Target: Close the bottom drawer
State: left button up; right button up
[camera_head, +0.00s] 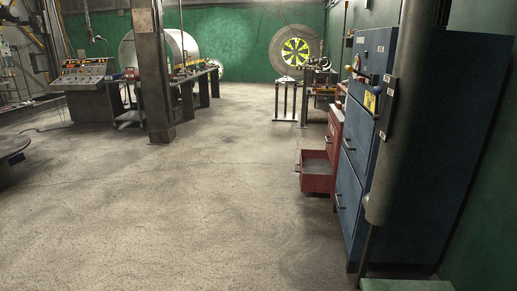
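A red cabinet (334,133) stands on the right, just beyond the blue cabinet. Its bottom drawer (316,178) is pulled out to the left, towards the open floor, and I can see into its open top. The drawer has a small handle on its front. The drawer sits low, a little above the floor. Neither of my grippers shows in the head view.
A tall blue cabinet (351,199) and a dark vertical pipe (402,110) stand at the near right. A steel post (153,75) and a control console (88,75) are at the left. The concrete floor (170,215) is clear.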

aim_at(316, 172)
jog(key=i, duration=2.1)
jog(key=j+u, duration=0.05)
jog(key=j, duration=0.05)
